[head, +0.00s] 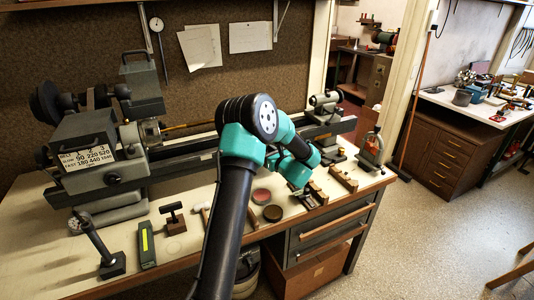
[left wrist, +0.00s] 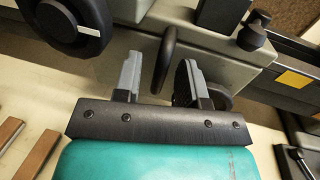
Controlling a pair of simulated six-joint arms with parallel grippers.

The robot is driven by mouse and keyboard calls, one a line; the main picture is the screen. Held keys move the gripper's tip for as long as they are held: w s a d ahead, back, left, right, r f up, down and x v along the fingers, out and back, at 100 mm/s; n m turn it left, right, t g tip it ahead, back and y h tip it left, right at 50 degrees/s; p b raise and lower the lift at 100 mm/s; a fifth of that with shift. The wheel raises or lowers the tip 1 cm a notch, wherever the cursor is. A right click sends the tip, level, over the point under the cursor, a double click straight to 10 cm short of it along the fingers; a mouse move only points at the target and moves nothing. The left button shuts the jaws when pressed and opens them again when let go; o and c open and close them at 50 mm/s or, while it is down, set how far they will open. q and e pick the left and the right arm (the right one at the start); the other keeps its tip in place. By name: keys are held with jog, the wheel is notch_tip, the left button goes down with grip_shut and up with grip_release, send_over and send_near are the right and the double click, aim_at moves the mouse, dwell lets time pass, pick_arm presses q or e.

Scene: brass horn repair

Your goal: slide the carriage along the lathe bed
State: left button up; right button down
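The lathe bed (head: 343,127) runs as a long dark rail across the bench, partly hidden behind my arm in the head view. In the left wrist view a dark rail (left wrist: 285,75) carries a yellow square. A grey body, apparently the carriage (left wrist: 212,42), stands in front of my left gripper (left wrist: 160,80). The gripper is open. A dark upright handle (left wrist: 166,58) shows between its fingers, with clear space on its left; whether it touches the right finger cannot be told. A round black part sits behind the right finger. My right gripper is not in view.
The headstock (head: 92,155) with speed plate stands at the left, the tailstock (head: 325,104) at the right. Hand tools, tins (head: 272,213) and wooden blocks (head: 343,178) lie along the bench front. A large black wheel (left wrist: 68,24) is close to the gripper's upper left.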

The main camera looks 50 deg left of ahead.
pick_arm(q)
grip_shut()
dwell(0.3)
